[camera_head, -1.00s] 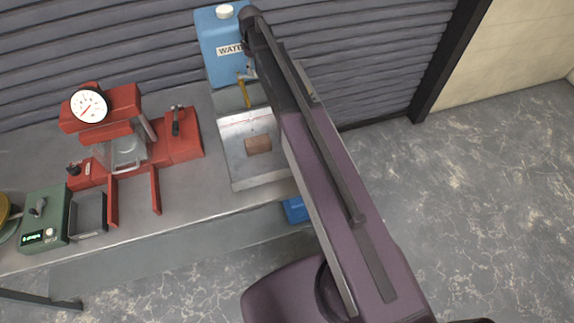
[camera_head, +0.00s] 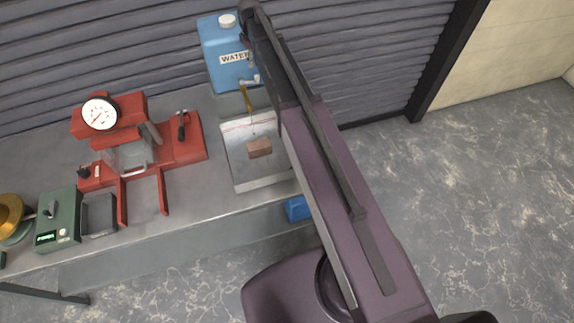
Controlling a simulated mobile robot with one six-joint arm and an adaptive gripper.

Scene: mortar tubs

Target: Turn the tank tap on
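A blue water tank (camera_head: 222,72) with a white cap and a "WATER" label stands at the back of the bench. My arm runs from the lower right up to the tank's right side and covers part of the tank and tray. My gripper is not visible; it is hidden behind or beyond my arm.
A red press with a dial gauge (camera_head: 100,113) stands left of the tray. A green box with a lit display (camera_head: 58,220) is at the bench's left. A blue object (camera_head: 297,209) shows below the bench edge. Open floor lies to the right.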

